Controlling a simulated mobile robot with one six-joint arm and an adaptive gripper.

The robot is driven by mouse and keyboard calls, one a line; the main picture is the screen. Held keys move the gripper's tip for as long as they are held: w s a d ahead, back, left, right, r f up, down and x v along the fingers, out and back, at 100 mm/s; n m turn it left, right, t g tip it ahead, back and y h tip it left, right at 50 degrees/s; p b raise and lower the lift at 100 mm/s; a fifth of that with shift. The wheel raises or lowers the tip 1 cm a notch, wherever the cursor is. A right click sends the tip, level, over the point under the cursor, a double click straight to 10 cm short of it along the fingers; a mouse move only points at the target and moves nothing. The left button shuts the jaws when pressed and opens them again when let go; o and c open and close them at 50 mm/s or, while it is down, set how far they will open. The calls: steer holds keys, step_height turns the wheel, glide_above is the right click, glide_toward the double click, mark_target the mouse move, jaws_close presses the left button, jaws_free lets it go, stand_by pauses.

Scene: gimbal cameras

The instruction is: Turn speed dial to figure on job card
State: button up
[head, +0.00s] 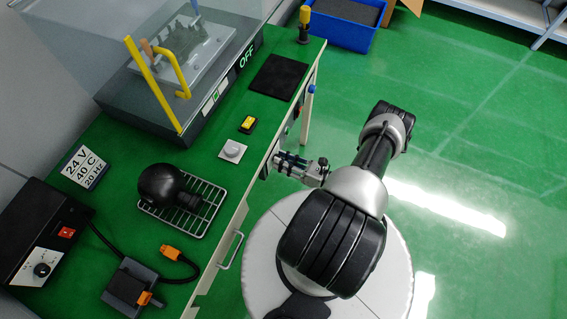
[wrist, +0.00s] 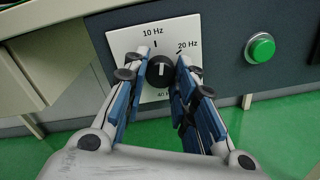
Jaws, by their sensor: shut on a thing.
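The speed dial (wrist: 160,71) is a black knob on a white plate (wrist: 124,41) marked 10 Hz, 20 Hz and a partly hidden 40 Hz. Its white mark points roughly upward, toward the 10 Hz side; the exact setting is hard to tell. My gripper (wrist: 162,72) is shut on the dial, one finger on each side. In the head view my gripper (head: 281,162) is at the bench front, and the dial is hidden there. The job card (head: 84,167) on the bench reads 24 V, 40 C, 20 Hz.
A green button (wrist: 260,48) is on the front panel right of the dial plate. On the green bench top are a black power unit (head: 40,238), a wire rack (head: 209,203) with a black bulb-shaped object (head: 160,184), and a machine showing OFF (head: 246,57). The floor at right is clear.

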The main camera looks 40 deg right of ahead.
steer(key=m+b, duration=0.3)
steer(key=m, duration=0.1)
steer(key=shift+f, duration=0.15)
steer(key=m+b, duration=0.2)
steer(key=m, duration=0.2)
steer(key=shift+b, duration=0.3)
steer(key=shift+r+m, duration=0.2)
steer(key=shift+m, duration=0.2)
steer(key=o, duration=1.1)
steer(key=shift+c, duration=0.2)
steer(key=v, duration=1.2)
